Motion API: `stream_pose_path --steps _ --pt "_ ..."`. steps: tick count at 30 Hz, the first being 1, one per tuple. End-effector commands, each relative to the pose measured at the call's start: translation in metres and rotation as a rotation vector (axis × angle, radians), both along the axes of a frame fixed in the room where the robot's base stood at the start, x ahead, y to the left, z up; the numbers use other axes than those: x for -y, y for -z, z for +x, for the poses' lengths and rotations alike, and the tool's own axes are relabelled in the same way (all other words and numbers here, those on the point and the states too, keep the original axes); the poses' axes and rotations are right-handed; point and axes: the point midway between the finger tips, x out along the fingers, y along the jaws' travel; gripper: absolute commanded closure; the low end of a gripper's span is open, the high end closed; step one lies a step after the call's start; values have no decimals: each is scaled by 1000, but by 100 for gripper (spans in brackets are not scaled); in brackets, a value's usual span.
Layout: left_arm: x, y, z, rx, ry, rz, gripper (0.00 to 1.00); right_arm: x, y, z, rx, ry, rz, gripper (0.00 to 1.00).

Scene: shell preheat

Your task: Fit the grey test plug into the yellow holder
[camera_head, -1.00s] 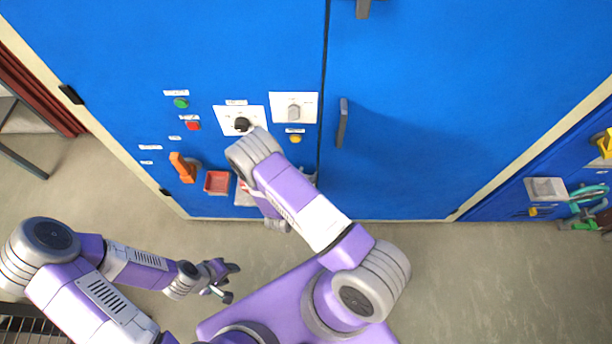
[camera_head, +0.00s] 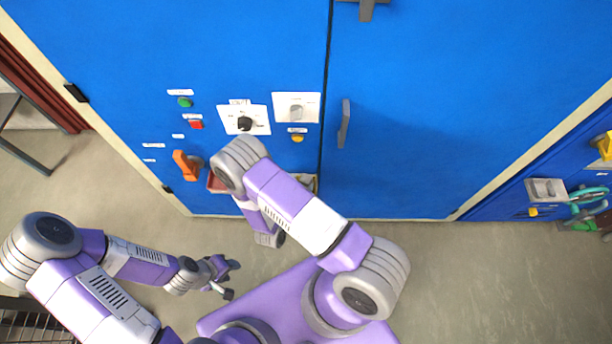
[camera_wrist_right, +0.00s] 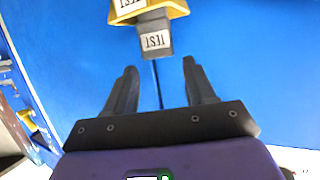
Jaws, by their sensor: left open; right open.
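In the right wrist view the grey test plug (camera_wrist_right: 155,38) has a white TEST label and a dark cable hanging down. Its upper end meets the yellow holder (camera_wrist_right: 176,9), which also has a white label and is cut off by the top edge. I cannot tell how deep the plug sits in it. My right gripper (camera_wrist_right: 160,68) is open just below the plug; its fingers are apart and empty, with the cable showing between them. In the head view my right arm hides its own fingers. My left gripper (camera_head: 228,279) is open and empty above the floor.
The blue cabinet front carries an orange handle (camera_head: 186,165), a black knob (camera_head: 244,123), a green button (camera_head: 185,102), a red button (camera_head: 196,125) and a grey door handle (camera_head: 344,124). A red tray (camera_head: 214,184) is partly behind my right arm. The floor at lower right is clear.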

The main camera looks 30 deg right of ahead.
Motion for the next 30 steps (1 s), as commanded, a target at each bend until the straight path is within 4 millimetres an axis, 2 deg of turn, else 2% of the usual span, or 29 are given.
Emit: stream_pose_path --steps 1,6,11,14,17,22,25,30 --pt "0 -2 0 0 0 0 57 -9 -5 -6 -1 -4 2 45" --pt "0 -5 0 0 0 0 57 -30 -14 -21 0 -2 0 45" --pt "0 -7 0 0 0 0 57 -39 -17 -29 -7 -1 6 45" --pt "0 -7 0 0 0 0 57 -41 -7 -29 -54 -12 69 45" --pt "0 -6 0 0 0 0 57 -45 15 -28 -168 -53 210 45" --pt "0 -6 0 0 0 0 57 -73 48 -41 -436 -222 550 45" --pt "0 -7 0 0 0 0 57 -92 51 -57 -580 -366 724 45" --pt "0 -7 0 0 0 0 57 -114 35 -91 -769 -621 912 45"
